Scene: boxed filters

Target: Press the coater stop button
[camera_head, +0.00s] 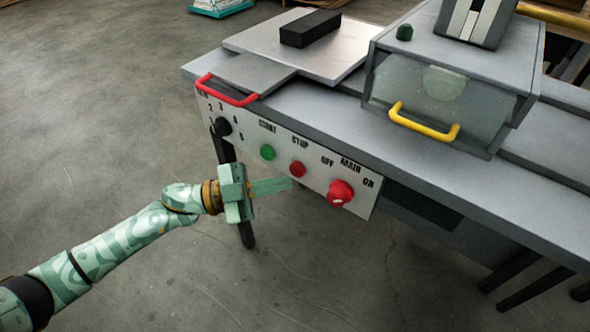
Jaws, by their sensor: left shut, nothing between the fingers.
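The coater (460,165) is a grey table-like machine with a white control panel (240,128) on its front. The red stop button (298,169) sits on the panel under the word STOP. The green start button (267,152) is to its left, and a larger red main knob (341,193) is to its right. My left gripper (290,184) is shut and empty. In the picture its fingertips appear just below and left of the stop button; I cannot tell whether they touch the panel. My right gripper is not in view.
A black dial (222,127) is at the panel's left end, below a red handle (226,91). A clear-fronted box with a yellow handle (424,122) stands on the machine. A black block (310,28) lies on a metal plate (290,50). The floor at left is clear.

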